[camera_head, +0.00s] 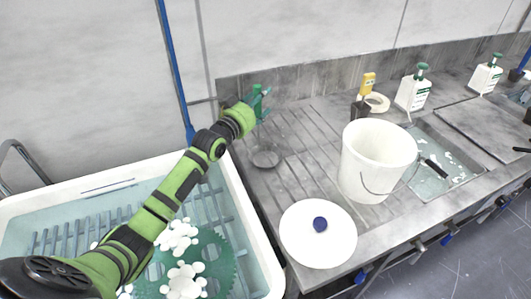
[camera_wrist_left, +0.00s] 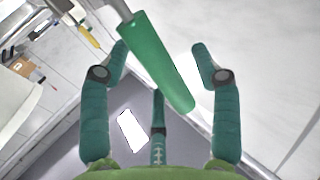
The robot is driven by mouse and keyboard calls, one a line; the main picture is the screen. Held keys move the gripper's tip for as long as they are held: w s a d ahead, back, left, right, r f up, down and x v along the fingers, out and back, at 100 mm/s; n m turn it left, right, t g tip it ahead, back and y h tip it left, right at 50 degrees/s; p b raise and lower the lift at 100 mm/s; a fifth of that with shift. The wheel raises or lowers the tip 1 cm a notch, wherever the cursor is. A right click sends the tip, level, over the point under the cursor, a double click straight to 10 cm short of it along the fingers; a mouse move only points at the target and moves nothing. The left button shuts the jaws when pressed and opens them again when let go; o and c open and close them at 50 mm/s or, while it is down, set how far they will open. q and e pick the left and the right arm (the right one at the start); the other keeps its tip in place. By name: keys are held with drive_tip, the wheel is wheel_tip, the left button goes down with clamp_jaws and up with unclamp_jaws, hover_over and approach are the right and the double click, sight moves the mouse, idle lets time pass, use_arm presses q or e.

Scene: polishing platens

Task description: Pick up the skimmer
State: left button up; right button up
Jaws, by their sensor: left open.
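The skimmer shows in the head view with its green handle (camera_head: 256,92) upright near the back wall and its dark round bowl (camera_head: 265,157) low over the ribbed steel drainboard. In the left wrist view the green handle (camera_wrist_left: 155,65) runs on a slant between my fingers, with a grey metal rod (camera_wrist_left: 122,8) at its upper end. My left gripper (camera_head: 263,106) is open at the handle; it also shows in the left wrist view (camera_wrist_left: 160,62), with fingers on both sides of the handle and not closed on it. My right gripper is not in view.
A white bucket (camera_head: 375,155) and a round white lid with a blue knob (camera_head: 318,245) stand right of the skimmer. White bottles (camera_head: 413,90) and a yellow-topped item (camera_head: 368,80) are farther back. A tub (camera_head: 75,188) with green discs is at left.

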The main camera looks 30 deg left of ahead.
use_arm(q)
clamp_jaws()
